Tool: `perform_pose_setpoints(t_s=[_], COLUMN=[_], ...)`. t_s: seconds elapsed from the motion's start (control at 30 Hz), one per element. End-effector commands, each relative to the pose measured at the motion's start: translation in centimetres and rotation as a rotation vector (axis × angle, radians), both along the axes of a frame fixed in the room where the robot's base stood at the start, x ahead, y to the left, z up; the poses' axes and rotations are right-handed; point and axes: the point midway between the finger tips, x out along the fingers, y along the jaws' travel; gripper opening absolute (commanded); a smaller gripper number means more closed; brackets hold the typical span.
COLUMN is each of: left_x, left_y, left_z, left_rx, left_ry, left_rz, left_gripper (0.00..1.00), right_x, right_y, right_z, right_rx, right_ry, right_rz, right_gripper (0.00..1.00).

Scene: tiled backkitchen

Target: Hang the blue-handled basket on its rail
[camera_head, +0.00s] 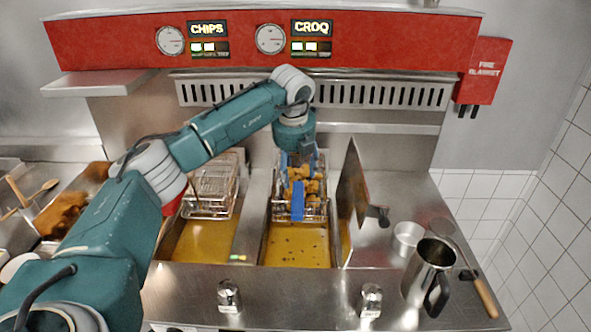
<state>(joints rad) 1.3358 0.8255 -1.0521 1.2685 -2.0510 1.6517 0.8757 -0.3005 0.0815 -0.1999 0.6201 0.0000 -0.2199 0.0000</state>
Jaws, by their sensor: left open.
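The blue-handled basket (314,208) is a wire basket holding several golden-brown fried pieces (303,188). It is at the back of the right vat (297,246), under the CROQ sign. Its blue handle (297,202) shows at the front. I cannot tell whether the basket touches the oil or hangs clear of it. My left gripper (299,160) points down at the basket's back end and is open. Its fingers are partly hidden, so contact is unclear. A slotted metal strip (375,95) runs along the back wall; I cannot tell whether it is the rail. My right gripper is not in view.
Another wire basket (212,190) sits over the left vat (200,240). An upright metal plate (352,190) stands just right of the right vat. A steel jug (428,270), a small cup (407,237) and a wooden-handled tool (478,290) occupy the right counter.

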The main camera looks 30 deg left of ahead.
Motion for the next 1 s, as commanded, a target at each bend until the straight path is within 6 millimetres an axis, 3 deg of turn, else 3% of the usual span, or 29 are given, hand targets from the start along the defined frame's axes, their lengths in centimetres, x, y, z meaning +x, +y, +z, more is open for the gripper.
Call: perform_pose_setpoints(t_s=[0.17, 0.7, 1.0], left_x=[-0.2, -2.6, -3.0], left_y=[-0.1, -1.5, -1.6], left_z=[0.6, 10.2, 11.5], left_rx=[0.0, -0.001, 0.0], left_ry=[0.001, -0.003, 0.0], left_rz=[-0.001, -0.001, 0.0], left_gripper=[0.58, 0.58, 0.58], right_x=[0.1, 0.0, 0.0], right_y=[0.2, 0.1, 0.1], right_z=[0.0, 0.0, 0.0], right_rx=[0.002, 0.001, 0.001], right_ry=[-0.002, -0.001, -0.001], right_rz=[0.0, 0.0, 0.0], right_gripper=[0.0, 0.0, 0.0])
